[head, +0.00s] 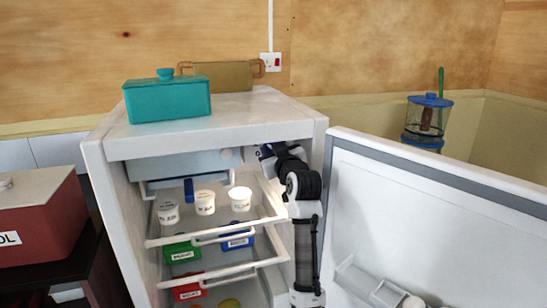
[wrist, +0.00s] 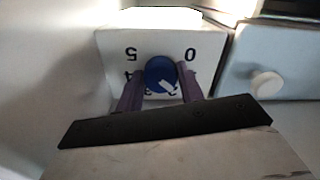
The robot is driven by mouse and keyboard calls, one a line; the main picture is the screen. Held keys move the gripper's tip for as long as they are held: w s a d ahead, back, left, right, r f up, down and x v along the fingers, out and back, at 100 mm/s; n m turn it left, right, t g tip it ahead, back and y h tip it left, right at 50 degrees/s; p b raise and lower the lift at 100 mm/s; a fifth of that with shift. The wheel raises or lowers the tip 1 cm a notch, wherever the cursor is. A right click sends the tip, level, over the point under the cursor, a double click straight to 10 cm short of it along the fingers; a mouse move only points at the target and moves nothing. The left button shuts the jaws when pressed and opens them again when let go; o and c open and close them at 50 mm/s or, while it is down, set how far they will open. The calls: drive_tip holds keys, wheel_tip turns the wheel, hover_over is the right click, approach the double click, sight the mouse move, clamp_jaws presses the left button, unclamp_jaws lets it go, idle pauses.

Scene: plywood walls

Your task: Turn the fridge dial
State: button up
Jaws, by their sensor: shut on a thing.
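The fridge dial (wrist: 160,75) is a round blue knob with a pale pointer mark, set in a white panel (wrist: 113,52) with numbers around it. In the wrist view the panel appears upside down; a 5 and a 0 are readable, and the lower numbers are partly hidden. My gripper (wrist: 160,88) is shut on the dial, one purple finger on each side. The pointer slants down and to the right in that view. In the head view my arm reaches into the upper right of the open fridge (head: 215,133), and the dial is hidden there.
The fridge door (head: 440,215) stands open at the right. Wire shelves (head: 215,236) hold white tubs (head: 240,198) and coloured boxes (head: 181,252). A small white knob (wrist: 266,84) is right of the dial panel. A teal box (head: 167,100) sits on top.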

drive_tip(key=shift+n+b, duration=1.25)
drive_tip(key=shift+n, duration=0.85)
drive_tip(key=o, duration=1)
drive_tip(key=b+v, duration=0.3)
drive_tip(key=v, duration=1)
drive_tip(key=shift+s+d+r, duration=0.1)
drive_tip(key=shift+s+d, duration=0.05)
drive_tip(key=shift+s, duration=0.2)
drive_tip(key=shift+c, duration=0.3)
